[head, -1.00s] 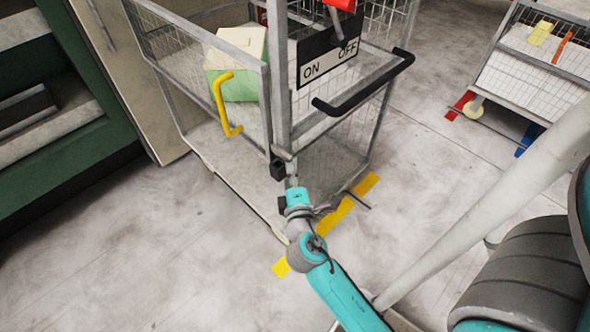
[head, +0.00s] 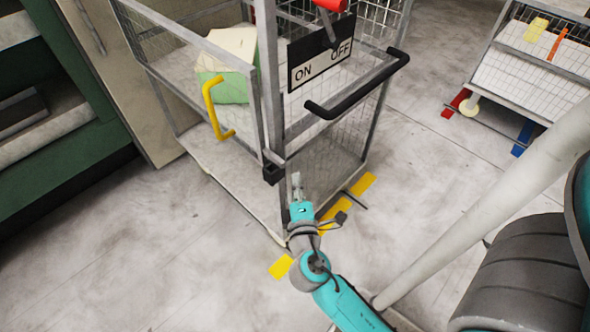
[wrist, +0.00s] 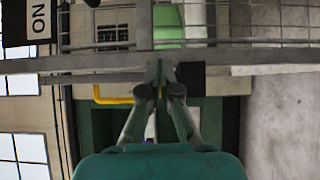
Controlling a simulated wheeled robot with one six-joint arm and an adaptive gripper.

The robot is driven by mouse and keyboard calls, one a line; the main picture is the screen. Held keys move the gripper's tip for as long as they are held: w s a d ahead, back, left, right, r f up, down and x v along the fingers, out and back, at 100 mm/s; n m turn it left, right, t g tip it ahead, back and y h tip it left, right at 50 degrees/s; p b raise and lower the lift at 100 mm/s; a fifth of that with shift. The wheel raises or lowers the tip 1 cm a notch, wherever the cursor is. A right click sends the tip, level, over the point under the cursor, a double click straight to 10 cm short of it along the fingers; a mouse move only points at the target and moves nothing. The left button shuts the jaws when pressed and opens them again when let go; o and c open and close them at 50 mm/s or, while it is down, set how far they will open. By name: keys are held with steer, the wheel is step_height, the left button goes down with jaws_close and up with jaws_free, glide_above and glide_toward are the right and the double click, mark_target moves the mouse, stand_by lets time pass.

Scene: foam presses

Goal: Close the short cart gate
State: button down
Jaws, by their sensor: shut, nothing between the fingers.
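The short cart gate (head: 185,45) is a grey-framed mesh panel on the left side of the wire cart (head: 330,165), with a yellow handle (head: 212,108). Its free edge stands close beside the cart's upright corner post (head: 270,90); I cannot tell if it is fully flush. A black block (head: 272,174) sits low on that post. My gripper (head: 297,180) is shut and empty, just right of the block. In the wrist view the fingertips (wrist: 158,70) are in front of a grey frame bar, beside the black block (wrist: 191,76); contact is unclear. The yellow handle (wrist: 114,97) shows left of them.
An ON/OFF sign (head: 321,62) and a black push handle (head: 357,85) stick out above my gripper. A pale green box (head: 228,65) is inside the cart. Green shelving (head: 60,120) stands left, another cart (head: 520,75) right. Floor in front is mostly clear, with yellow tape.

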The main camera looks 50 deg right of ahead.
steer(key=v, duration=0.6)
steer(key=shift+s, duration=0.35)
steer(key=shift+a, duration=0.15)
steer(key=s+a+f+m+y, duration=0.2)
steer(key=s+a+f+y, duration=0.6)
steer(key=s+a+y, duration=0.25)
steer(key=s+a+r+m+t+y, duration=0.2)
steer(key=s+a+r+m, duration=0.1)
steer(key=s+r+m, duration=0.4)
steer(key=v, duration=0.3)
